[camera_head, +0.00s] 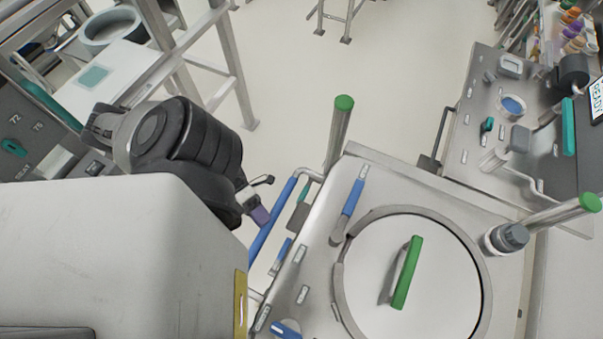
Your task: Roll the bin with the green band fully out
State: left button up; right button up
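A steel bin (315,240) stands at the lower right, seen from above. Its round pale lid (440,270) has a green handle (407,272). Green caps top its two posts (338,130). Blue-gripped levers (352,198) stand on its top, and a blue bar (271,222) runs along its left side. I cannot make out a separate green band on its wall. My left gripper (262,198), with a purple part at its tip, is close to the blue bar. Contact and finger opening cannot be told. My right gripper is not in view.
A steel panel (480,120) with knobs and handles stands at the right, close to the bin. A metal frame (235,80) stands at the upper left, and a grey control panel (30,145) is at the left edge. Pale floor (290,90) is clear beyond the bin.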

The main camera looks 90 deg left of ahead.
pick_arm(q)
jog(key=shift+o, duration=0.9)
pick_arm(e)
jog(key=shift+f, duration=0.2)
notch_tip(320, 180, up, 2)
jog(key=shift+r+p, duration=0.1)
jog(key=shift+p, duration=0.8)
pick_arm(q)
jog(key=v, duration=1.4)
